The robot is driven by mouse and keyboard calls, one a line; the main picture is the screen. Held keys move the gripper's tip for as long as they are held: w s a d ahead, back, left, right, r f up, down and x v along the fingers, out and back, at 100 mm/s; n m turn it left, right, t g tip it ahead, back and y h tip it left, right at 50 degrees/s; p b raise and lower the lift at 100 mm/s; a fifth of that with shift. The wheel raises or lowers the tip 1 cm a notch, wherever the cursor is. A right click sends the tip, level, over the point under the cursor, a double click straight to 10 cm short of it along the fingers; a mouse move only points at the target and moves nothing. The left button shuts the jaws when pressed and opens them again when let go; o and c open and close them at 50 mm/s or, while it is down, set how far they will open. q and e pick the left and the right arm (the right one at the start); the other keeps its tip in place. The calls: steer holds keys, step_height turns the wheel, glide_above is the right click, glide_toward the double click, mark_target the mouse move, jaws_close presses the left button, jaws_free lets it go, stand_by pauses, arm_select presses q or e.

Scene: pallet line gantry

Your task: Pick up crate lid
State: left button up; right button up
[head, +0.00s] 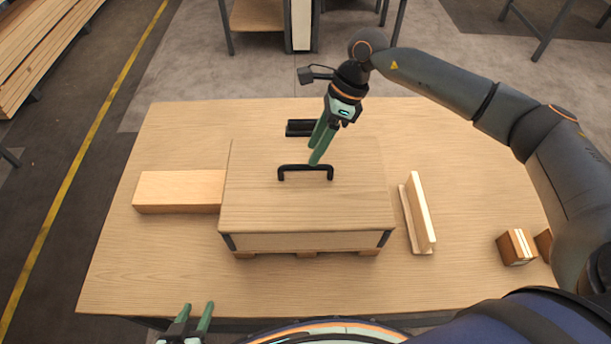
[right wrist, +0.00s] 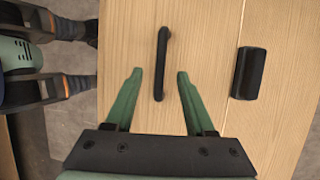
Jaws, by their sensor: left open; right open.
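A wooden crate (head: 310,241) stands near the middle of the table, with a flat wooden lid (head: 260,205) on top. A black bar handle (head: 305,168) is on the lid; it also shows in the right wrist view (right wrist: 161,62). My right gripper (head: 315,156) is open and empty over the lid by the handle. In the right wrist view its two green fingertips (right wrist: 158,74) appear on either side of the handle; I cannot tell the height gap. My left gripper (head: 198,306) is open and empty at the near table edge, lower left.
A black block (head: 299,128) sits beyond the handle, and in the right wrist view (right wrist: 249,73) to its right. A wooden block (head: 178,190) lies left of the crate. An upright board piece (head: 420,212) and a small brown block (head: 516,247) lie right. The table's front left is clear.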

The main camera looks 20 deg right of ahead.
mark_target(304, 165)
arm_select(q)
steer(key=shift+r+p, duration=0.75)
steer(key=shift+r, duration=0.05)
arm_select(e)
steer(key=shift+x, duration=3.35)
steer(key=shift+c, duration=0.2)
steer(key=shift+w, duration=0.1)
jaws_close()
steer(key=shift+r, duration=0.15)
